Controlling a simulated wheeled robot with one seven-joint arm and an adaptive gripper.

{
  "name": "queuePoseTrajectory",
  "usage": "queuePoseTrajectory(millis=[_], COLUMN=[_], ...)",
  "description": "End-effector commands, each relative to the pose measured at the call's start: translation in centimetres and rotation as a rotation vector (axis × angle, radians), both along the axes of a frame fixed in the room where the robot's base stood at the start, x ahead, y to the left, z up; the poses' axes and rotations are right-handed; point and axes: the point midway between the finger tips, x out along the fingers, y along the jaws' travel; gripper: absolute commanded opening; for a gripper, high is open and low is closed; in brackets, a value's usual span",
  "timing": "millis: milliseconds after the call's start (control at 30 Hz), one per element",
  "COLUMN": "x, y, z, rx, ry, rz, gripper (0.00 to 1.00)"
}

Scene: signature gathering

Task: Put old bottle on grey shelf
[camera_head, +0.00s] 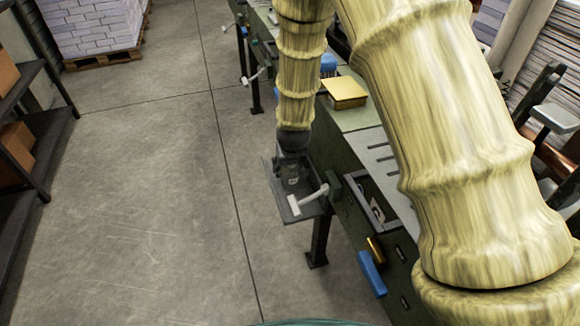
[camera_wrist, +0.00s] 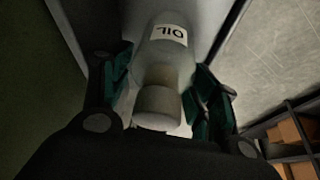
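The old bottle (camera_wrist: 160,65) is pale grey, with a round cap and a white "OIL" label. In the wrist view it lies between the two fingers of my gripper (camera_wrist: 163,90), cap towards my palm. The teal pads press close against both its sides, so my gripper looks shut on it. In the head view my gripper (camera_head: 291,160) points down, and the bottle (camera_head: 291,182) is upright just under it. The grey shelf (camera_head: 276,203) is a small plate at the machine's end, directly below the bottle. I cannot tell whether the bottle's base touches it.
A white-handled tool (camera_head: 307,199) lies on the shelf's front part, close to the bottle. The long green machine (camera_head: 355,165) stands to the right, with a yellow box (camera_head: 344,92) on top and a blue handle (camera_head: 371,274). Open floor (camera_head: 150,190) lies left; a dark rack (camera_head: 45,135) stands beyond.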

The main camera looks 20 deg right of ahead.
Motion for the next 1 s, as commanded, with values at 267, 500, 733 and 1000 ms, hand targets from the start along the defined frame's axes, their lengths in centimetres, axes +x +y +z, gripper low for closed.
queuePoseTrajectory(millis=[267,500,733,1000], x=[-0.2,-1.4,-2.7,-4.0], y=[0.0,0.3,0.5,0.7], z=[1.0,4.0,7.1,10.2], rx=[0.000,-0.001,-0.001,0.000], ry=[-0.002,-0.002,-0.002,-0.001], rz=[0.000,0.001,0.001,0.000], gripper=[0.60,0.60,0.60,0.60])
